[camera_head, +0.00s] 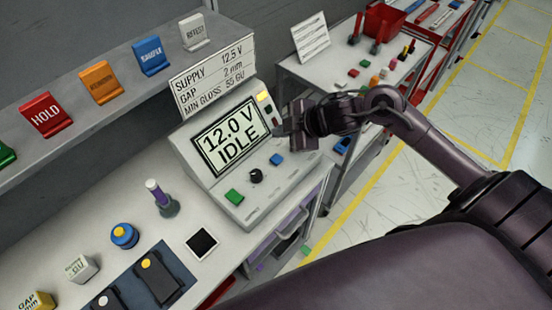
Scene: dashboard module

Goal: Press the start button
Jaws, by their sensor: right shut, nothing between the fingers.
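A grey console (215,172) stands on the bench, its screen (231,135) reading "12.0 V IDLE". On its sloped front are a green button (234,196), a black knob (256,176) and a blue button (276,159). I can read no label on the buttons. My right gripper (284,124) is shut and empty at the right side of the screen, above and right of the blue button. I cannot tell whether it touches the console. My left gripper is not in view.
A sign (212,78) stands above the console. A shelf behind holds coloured holders, including a red HOLD one (47,115). A side table (330,78) stands behind my right arm.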

